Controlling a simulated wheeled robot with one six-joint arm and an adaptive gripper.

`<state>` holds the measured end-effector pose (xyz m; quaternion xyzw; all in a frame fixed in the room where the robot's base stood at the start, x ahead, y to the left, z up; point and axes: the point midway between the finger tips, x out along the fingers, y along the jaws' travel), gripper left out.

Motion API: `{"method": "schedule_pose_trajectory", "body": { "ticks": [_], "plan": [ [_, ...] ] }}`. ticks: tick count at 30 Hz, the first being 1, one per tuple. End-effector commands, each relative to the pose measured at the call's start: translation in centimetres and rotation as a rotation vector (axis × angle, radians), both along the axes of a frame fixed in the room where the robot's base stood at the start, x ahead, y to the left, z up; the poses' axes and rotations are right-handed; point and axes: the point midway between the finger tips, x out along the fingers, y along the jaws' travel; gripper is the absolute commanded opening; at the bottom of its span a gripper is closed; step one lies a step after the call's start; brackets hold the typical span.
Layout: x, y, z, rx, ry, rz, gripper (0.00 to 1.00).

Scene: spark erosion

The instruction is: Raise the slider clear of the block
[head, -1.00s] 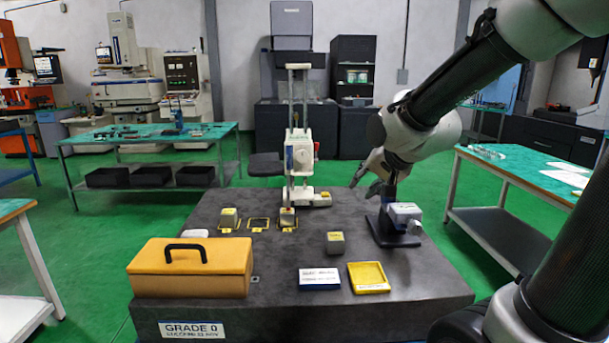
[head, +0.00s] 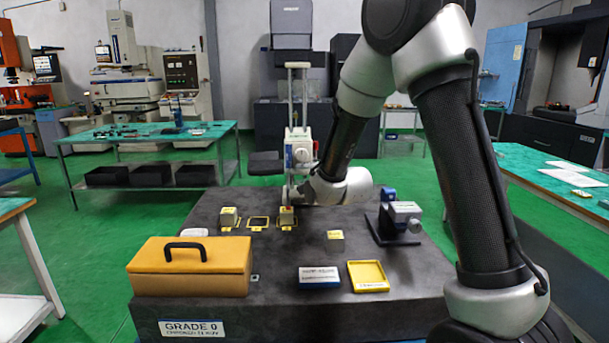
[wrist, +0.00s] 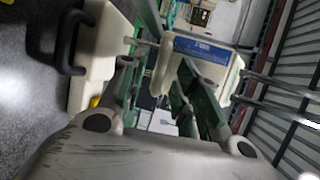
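The slider (head: 300,150) is a white housing on the twin upright columns (head: 298,85) of a gauge stand at the back of the granite plate. A small block with a yellow top (head: 287,214) stands below it, in a yellow-marked square. My gripper (head: 292,193) is at the slider's lower part, just above and behind that block; its fingers are small and partly hidden in the head view. In the wrist view my gripper (wrist: 170,90) has its dark green fingers apart, on either side of a cream-coloured part (wrist: 163,70) of the gauge. Contact cannot be told.
The granite plate (head: 230,315) also holds a yellow case (head: 190,270), a yellow tray (head: 368,276), a white-and-blue box (head: 319,277), another block (head: 335,235) and a dark stand with a grey device (head: 404,212). My arm crosses above the plate's right side.

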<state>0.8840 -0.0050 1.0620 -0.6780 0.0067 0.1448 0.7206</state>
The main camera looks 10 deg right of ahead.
Motion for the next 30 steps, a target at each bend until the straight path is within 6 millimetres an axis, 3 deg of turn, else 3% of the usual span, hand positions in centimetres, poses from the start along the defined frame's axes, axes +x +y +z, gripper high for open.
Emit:
{"method": "schedule_pose_trajectory", "body": {
  "ticks": [5,13,18,26,30],
  "plan": [
    [1.5,0.3,-0.3,-0.001,-0.001,0.000,0.31],
    [1.6,0.3,-0.3,-0.001,0.000,0.000,0.31],
    [1.6,0.3,-0.3,-0.001,0.000,0.000,0.01],
    [1.6,0.3,-0.1,-0.001,0.000,0.000,0.00],
    [1.6,0.3,2.3,0.000,-0.005,0.000,0.00]
  ]
}}
